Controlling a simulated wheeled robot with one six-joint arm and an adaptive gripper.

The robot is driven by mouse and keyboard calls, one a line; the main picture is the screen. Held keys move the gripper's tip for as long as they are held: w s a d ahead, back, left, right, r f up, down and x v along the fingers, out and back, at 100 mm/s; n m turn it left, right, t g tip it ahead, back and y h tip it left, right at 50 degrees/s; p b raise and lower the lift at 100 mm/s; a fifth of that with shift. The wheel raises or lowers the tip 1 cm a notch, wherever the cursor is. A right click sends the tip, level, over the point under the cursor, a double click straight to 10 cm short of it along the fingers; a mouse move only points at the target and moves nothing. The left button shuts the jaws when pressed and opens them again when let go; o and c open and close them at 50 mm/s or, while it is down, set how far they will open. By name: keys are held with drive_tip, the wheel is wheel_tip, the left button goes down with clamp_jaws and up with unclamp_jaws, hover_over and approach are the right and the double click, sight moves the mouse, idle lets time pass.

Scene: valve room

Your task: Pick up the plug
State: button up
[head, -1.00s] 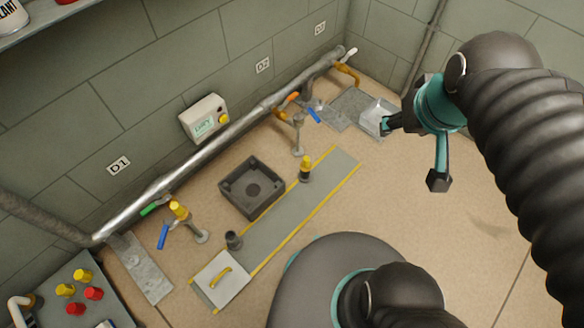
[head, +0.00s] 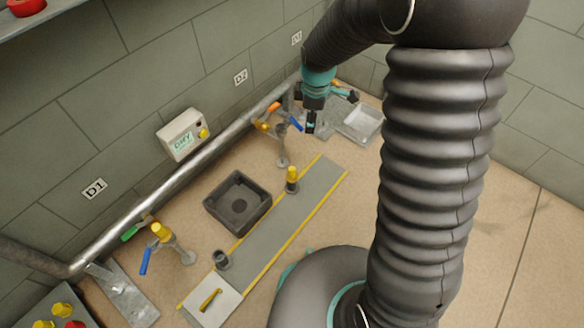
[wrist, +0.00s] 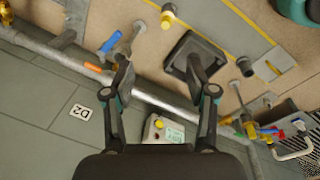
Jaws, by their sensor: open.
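Several yellow and red plug-like pieces stand on a grey bench; a yellow one (head: 62,310) and a red one (head: 75,324) show in the head view's bottom left. I cannot tell which piece is the plug. My gripper (head: 328,108) is open and empty, in front of the far end of the pipe. In the wrist view its fingers (wrist: 160,80) are spread, with nothing between them.
A dark square basin (head: 237,203) and a dark short cylinder (head: 221,260) are on the floor. Valves with blue levers (head: 145,261) branch from the wall pipe (head: 190,166). A control box (head: 182,135) hangs above it. The floor at right is clear.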

sight(292, 169)
drive_tip(key=w+a+f+n, duration=0.1)
drive_tip(key=f+n, duration=0.1)
drive_tip(key=f, duration=0.6)
drive_tip(key=a+f+n+g+b, duration=0.1)
drive_tip(key=a+f+n, duration=0.1)
drive_tip(key=f, duration=0.7)
drive_tip(key=w+a+f+n+b, duration=0.1)
drive_tip(key=a+f+n, duration=0.1)
drive_tip(key=f, duration=0.6)
drive_tip(key=shift+w+a+f+g, duration=0.15)
drive_tip(key=shift+w+f+g, duration=0.15)
drive_tip(key=shift+f, duration=0.05)
drive_tip(key=shift+w+f+b, duration=0.15)
drive_tip(key=shift+f+b, duration=0.35)
drive_tip(key=shift+f, duration=2.55)
clamp_jaws()
